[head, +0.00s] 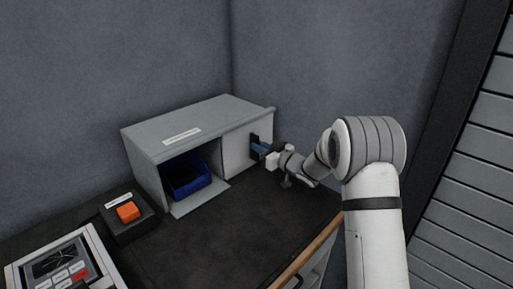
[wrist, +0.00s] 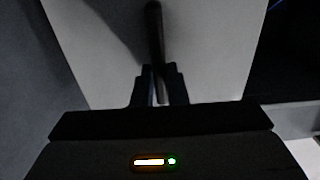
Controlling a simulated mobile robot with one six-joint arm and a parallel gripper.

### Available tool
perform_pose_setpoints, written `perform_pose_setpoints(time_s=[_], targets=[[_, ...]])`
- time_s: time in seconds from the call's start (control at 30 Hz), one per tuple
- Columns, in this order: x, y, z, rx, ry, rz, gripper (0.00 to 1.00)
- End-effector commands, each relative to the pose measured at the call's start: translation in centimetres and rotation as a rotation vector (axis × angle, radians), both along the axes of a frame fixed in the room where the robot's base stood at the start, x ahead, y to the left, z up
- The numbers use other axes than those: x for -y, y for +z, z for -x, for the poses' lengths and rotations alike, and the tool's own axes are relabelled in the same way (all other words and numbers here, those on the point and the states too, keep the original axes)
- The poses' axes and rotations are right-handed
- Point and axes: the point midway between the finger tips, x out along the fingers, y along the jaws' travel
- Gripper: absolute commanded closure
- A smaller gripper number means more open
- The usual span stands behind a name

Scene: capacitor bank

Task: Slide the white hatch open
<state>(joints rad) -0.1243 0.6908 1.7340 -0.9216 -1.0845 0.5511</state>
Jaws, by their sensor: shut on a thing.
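The white hatch (head: 237,149) is a pale sliding panel on the front of a grey cabinet (head: 208,125). It stands over the right part of the front, and the left part is open. The hatch also fills much of the wrist view (wrist: 100,35). A dark upright handle (head: 254,142) sits near the hatch's right side; it also shows in the wrist view (wrist: 153,30). My gripper (head: 264,150) is at the handle, with its dark fingers (wrist: 159,88) shut around the handle's lower part.
A blue bin (head: 187,180) sits inside the cabinet's open left part. An orange button on a dark box (head: 128,212) and a keypad panel (head: 66,265) stand to the left. The dark counter (head: 215,235) in front of the cabinet is clear.

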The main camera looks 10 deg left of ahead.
Motion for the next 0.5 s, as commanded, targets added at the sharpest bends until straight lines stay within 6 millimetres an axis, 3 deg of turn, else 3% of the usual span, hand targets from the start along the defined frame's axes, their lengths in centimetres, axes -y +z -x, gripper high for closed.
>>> perform_pose_setpoints(time_s=[0.03,0.07,0.3,0.5], targets=[[-0.13,0.2,-0.04,0.003,0.0,-0.002,1.0],[-0.17,0.21,-0.03,0.003,0.001,-0.002,0.87],[-0.29,0.14,0.06,0.002,0.003,-0.001,0.67],[-0.32,0.1,0.09,0.002,0.004,-0.001,0.65]])
